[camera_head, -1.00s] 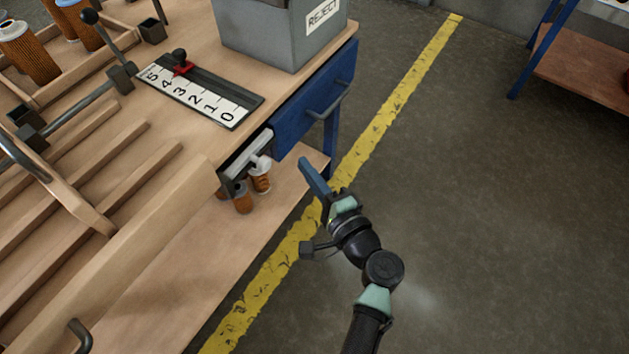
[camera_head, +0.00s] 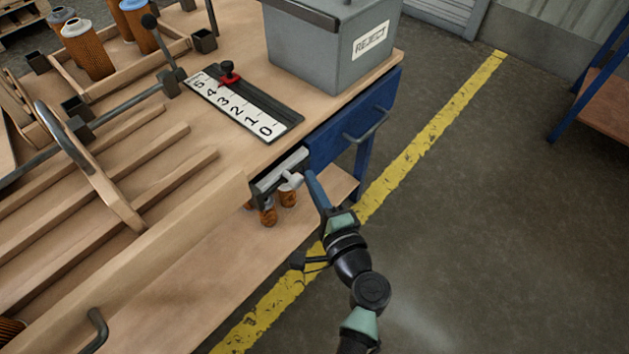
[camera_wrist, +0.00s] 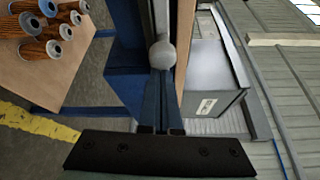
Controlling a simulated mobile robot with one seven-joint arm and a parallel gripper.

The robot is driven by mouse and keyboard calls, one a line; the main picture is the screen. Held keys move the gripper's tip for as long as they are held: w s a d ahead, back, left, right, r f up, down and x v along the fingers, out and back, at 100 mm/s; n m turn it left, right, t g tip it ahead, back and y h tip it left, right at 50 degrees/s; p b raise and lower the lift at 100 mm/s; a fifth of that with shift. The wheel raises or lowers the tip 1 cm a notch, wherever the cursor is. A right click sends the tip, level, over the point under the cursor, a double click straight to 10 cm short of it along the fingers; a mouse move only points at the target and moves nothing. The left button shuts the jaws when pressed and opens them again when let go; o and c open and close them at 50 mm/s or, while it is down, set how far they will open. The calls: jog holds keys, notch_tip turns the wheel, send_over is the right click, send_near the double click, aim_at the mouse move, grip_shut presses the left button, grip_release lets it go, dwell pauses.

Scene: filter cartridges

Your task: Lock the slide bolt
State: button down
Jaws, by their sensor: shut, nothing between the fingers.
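The slide bolt (camera_head: 279,172) is a grey metal bar in a dark housing on the front edge of the wooden bench. Its pale knob (camera_head: 293,179) sticks out toward the aisle. My gripper (camera_head: 312,177) has its blue fingers shut and empty, with the tips close beside the knob on its right. In the wrist view the round knob (camera_wrist: 161,54) lies just beyond my fingertips (camera_wrist: 161,76); I cannot tell whether they touch. Whether the bolt is locked is not clear from these views.
A blue drawer (camera_head: 340,125) with a bar handle (camera_head: 367,126) is right of the bolt. A grey REJECT bin (camera_head: 325,60) and a numbered scale (camera_head: 245,107) stand above on the bench. Orange cartridges (camera_head: 287,196) stand below. The aisle floor (camera_head: 500,230) is clear.

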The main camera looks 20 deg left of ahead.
jog(key=shift+s+a, duration=0.3)
jog(key=shift+s, duration=0.45)
jog(key=shift+s+a, duration=0.25)
jog(key=shift+s, duration=0.5)
jog(key=shift+s+a, duration=0.3)
jog(key=shift+s, duration=0.45)
